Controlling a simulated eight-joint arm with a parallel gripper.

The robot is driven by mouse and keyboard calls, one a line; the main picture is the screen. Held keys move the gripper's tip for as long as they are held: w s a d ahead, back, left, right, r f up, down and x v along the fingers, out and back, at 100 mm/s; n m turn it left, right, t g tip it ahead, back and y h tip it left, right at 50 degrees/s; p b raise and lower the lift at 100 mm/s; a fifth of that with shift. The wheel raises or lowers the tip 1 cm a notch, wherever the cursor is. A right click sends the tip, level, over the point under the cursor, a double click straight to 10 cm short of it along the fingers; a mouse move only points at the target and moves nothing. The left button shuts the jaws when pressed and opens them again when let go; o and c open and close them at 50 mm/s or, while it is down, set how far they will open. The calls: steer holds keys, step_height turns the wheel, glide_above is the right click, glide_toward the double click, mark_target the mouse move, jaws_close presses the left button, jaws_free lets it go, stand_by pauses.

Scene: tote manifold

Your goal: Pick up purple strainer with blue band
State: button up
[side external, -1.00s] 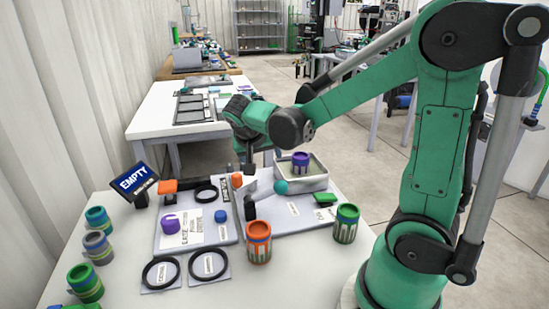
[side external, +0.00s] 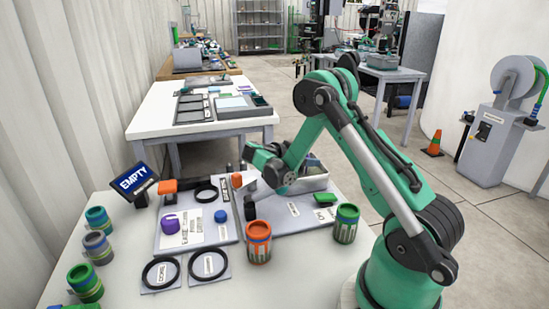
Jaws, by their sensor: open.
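In the side external view, the purple strainer with the blue band does not show now; my arm covers much of the grey tray (side external: 318,184) where a purple cylinder stood earlier. My gripper (side external: 247,169) is at the left end of my lowered arm, left of the tray, small and partly hidden. Its fingers are open, and I see nothing held. A different purple round piece (side external: 170,224) lies on the left grey board, beside a blue cap (side external: 221,216); I cannot make out a blue band on it.
An orange-topped can (side external: 258,242) and a green-topped can (side external: 346,223) stand at the front of the boards. Several cans line the left table edge, including a teal one (side external: 98,220). Two black rings (side external: 161,273) lie in front. An EMPTY sign (side external: 135,182) stands at the back left.

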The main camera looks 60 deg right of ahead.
steer(key=shift+s+d+f, duration=0.15)
steer(key=shift+d, duration=0.2)
jaws_close()
